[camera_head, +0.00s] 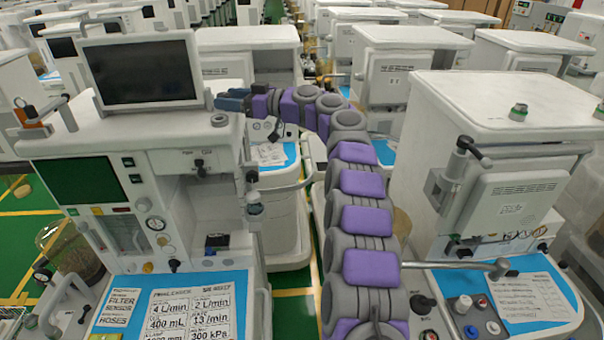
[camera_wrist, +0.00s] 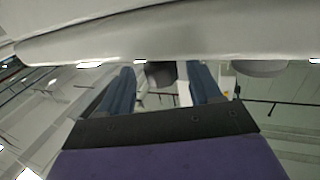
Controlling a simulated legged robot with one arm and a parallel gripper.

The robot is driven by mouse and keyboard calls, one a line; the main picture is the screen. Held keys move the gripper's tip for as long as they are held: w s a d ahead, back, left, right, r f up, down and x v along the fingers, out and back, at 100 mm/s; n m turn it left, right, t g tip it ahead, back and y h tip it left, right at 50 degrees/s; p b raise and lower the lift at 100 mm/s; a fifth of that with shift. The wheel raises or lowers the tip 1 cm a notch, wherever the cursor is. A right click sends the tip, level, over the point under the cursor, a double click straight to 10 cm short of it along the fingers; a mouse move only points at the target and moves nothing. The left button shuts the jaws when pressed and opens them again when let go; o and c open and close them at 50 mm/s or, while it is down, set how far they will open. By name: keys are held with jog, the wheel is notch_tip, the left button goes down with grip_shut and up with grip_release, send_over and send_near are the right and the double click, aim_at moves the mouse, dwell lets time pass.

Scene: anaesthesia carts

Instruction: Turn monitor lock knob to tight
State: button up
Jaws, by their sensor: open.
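The monitor (camera_head: 141,73) stands on the left cart's top, its dark screen facing me. My gripper (camera_head: 226,99) is at the monitor's right edge, above the cart top, with blue fingers pointing left. In the wrist view my gripper (camera_wrist: 163,80) is open, one finger on each side. A dark rounded knob (camera_wrist: 160,73) shows between the fingertips, partly cut off by a pale surface above it. I cannot tell whether the fingers touch it. The knob is not clearly visible in the head view, and its tight or loose position cannot be read.
A grey round part (camera_wrist: 262,68) lies right of the fingers in the wrist view. Another white cart (camera_head: 490,105) stands to the right, with more carts behind.

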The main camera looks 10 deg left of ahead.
jog(key=shift+w+r+n+g+p, duration=0.15)
jog(key=shift+n+g+p, duration=0.55)
jog(key=shift+p, duration=3)
jog(key=shift+w+r+n+g+p, duration=0.15)
jog(key=shift+n+g+p, duration=0.55)
jog(key=shift+p, duration=3)
jog(key=w+d+b, duration=0.1)
jog(key=d+b, duration=0.3)
jog(key=d, duration=1.4)
jog(key=s+d+f+m+h+b, duration=0.1)
jog(key=s+m, duration=0.3)
jog(key=s, duration=0.4)
jog(key=s+d+f+m+h+b, duration=0.1)
jog(key=s+f+m+h+b, duration=0.3)
jog(key=s, duration=0.5)
jog(key=s+d+f+m+g+h+b, duration=0.1)
jog(key=s+f+m+h+b, duration=0.1)
jog(key=s, duration=0.7)
jog(key=shift+d+f+m+h+b, duration=0.2)
jog(key=shift+m+h+b, duration=0.4)
jog(key=shift+m, duration=0.7)
